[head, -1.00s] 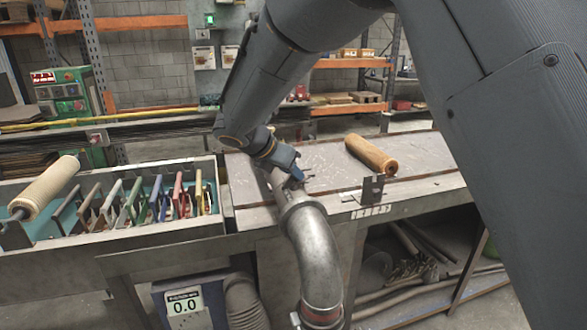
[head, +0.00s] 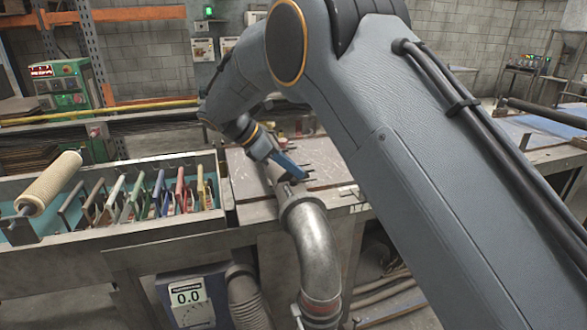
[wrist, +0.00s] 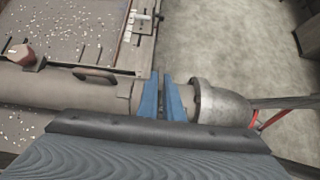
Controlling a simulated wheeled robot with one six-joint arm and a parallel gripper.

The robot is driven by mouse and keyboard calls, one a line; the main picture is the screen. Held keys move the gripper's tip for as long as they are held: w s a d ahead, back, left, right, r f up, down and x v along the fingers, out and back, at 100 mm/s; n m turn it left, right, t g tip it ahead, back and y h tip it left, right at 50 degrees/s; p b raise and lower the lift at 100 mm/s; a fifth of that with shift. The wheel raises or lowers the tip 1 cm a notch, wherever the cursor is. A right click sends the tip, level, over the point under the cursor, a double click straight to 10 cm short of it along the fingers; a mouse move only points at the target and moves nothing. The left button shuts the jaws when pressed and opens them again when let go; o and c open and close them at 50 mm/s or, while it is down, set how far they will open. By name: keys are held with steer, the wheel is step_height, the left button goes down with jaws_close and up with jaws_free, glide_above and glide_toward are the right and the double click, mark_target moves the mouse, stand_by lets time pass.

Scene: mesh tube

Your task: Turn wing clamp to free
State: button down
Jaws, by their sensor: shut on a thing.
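My gripper's blue fingers (head: 289,166) are at the near edge of the bench, by the upper end of the grey metal elbow pipe (head: 312,245). In the wrist view my gripper (wrist: 163,98) is closed down over the joint between a long grey tube (wrist: 62,88) and the flared end of the elbow pipe (wrist: 222,103). Its fingers are close together with a narrow dark gap. The wing clamp itself is mostly hidden by the fingers, so its angle cannot be told.
Left of the bench (head: 245,187) stands a bin with several coloured upright plates (head: 160,195) and a tan mesh roll (head: 50,183). Below is a box with a 0.0 display (head: 188,298). In the wrist view a red-topped part (wrist: 22,55) sits by the tube.

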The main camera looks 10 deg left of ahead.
stand_by(0.4)
steer(key=c, duration=1.9)
jaws_free()
steer(key=shift+b+v, duration=1.35)
steer(key=shift+v, duration=2.55)
